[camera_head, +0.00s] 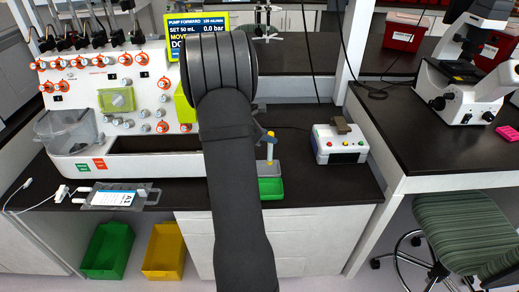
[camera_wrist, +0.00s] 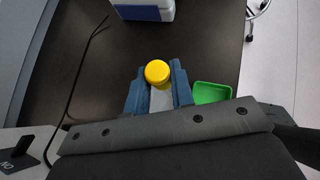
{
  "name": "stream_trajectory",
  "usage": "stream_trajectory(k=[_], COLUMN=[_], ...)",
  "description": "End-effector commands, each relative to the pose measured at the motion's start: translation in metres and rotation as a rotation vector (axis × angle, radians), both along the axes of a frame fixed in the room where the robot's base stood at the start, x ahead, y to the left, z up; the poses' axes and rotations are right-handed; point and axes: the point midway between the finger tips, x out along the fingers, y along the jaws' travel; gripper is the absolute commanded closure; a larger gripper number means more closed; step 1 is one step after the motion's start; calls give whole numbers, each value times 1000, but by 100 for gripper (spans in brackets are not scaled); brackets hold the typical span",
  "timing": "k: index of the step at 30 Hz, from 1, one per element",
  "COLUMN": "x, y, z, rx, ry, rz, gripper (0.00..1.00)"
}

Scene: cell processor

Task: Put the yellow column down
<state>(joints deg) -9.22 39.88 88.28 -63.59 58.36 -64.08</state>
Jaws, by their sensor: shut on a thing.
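The yellow column (camera_head: 270,146) shows in the head view just right of my dark arm, upright. In the wrist view its round yellow top (camera_wrist: 157,72) sits between the blue fingers of my gripper (camera_wrist: 159,92). My gripper is shut on the column. A grey block (camera_head: 268,168) with a green tray (camera_head: 270,188) in front of it shows below the column in the head view. I cannot tell whether the column touches the block. The tray also shows in the wrist view (camera_wrist: 212,92), right of the fingers. My arm hides part of this area.
A white box with coloured buttons (camera_head: 340,146) stands to the right on the dark bench (camera_head: 300,180). The large white machine (camera_head: 75,160) with orange knobs fills the left. A bag with a label (camera_head: 113,197) lies at the front left. A black cable (camera_wrist: 76,85) crosses the wrist view.

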Motion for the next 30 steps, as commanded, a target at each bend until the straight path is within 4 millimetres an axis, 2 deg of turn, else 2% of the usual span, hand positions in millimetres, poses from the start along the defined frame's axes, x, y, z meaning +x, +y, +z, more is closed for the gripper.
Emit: stream_trajectory(k=[3,7,11,18,29,30], x=[13,19,20,20,20,20], y=[19,28,30,30,30,30], z=[-13,-20,-27,-59,-64,-64], rx=[0,-1,-1,-1,0,0], ry=[1,0,2,2,1,1], rz=[3,1,0,0,1,1], gripper=[100,100,100,100,100,74])
